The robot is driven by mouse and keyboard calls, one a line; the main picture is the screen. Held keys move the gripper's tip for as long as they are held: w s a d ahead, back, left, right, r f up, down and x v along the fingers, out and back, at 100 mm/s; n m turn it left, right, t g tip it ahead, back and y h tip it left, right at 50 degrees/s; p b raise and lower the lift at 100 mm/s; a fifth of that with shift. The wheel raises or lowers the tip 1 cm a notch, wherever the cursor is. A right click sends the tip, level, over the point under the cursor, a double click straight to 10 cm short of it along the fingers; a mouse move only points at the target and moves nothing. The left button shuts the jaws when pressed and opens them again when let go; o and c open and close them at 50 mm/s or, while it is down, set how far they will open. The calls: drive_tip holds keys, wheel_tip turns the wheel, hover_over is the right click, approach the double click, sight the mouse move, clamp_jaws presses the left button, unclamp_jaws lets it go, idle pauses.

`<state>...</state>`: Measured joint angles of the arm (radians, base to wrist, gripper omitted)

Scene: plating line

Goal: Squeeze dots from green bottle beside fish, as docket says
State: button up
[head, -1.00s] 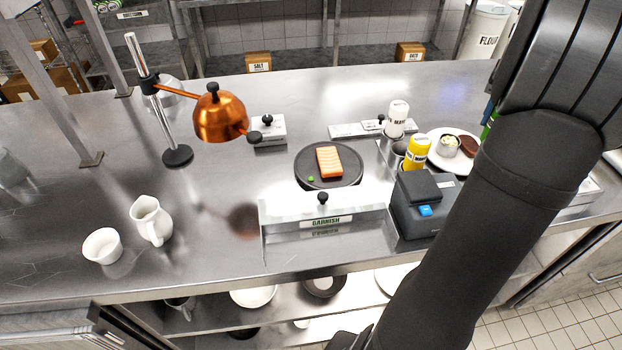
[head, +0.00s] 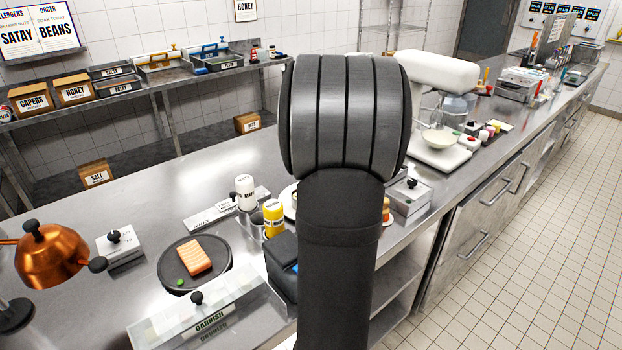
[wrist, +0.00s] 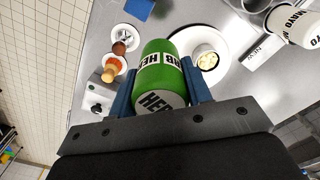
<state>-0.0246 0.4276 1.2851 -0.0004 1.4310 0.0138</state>
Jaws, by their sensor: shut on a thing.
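In the wrist view my gripper (wrist: 160,97) is shut on a green bottle (wrist: 158,62) with a white label reading HERB, one blue finger on each side of it. The bottle's far end is hidden from this camera. In the head view my arm hides the gripper and the bottle. The fish, an orange striped fillet (head: 197,257), lies on a dark round plate (head: 222,284) at lower left. One small green dot (head: 180,282) is on the plate, left of the fillet. No docket can be read in either view.
A yellow bottle (head: 273,218) and a white MAYO bottle (head: 245,193) stand right of the dark plate. A GARNISH container (head: 205,315) is in front of it. A copper lamp (head: 50,255) hangs at left. In the wrist view, a white plate (wrist: 222,43) lies beyond the bottle.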

drive_tip(key=s+a+n, duration=0.1)
drive_tip(key=s+a, duration=0.1)
drive_tip(key=a, duration=0.7)
drive_tip(key=s+a+n, duration=0.1)
drive_tip(key=s+a, duration=0.1)
drive_tip(key=a, duration=0.7)
drive_tip(key=s+a+f+n, duration=0.1)
drive_tip(key=s+a+f, duration=0.2)
drive_tip(key=s+a, duration=0.5)
drive_tip(key=s+a+f+n, duration=0.2)
drive_tip(key=s+a+f, duration=0.2)
drive_tip(key=s+a, duration=0.5)
drive_tip(key=shift+a+n, duration=0.3)
drive_tip(key=shift+a, duration=0.8)
drive_tip(key=shift+o, duration=0.4)
drive_tip(key=c, duration=0.7)
drive_tip(key=o, duration=0.6)
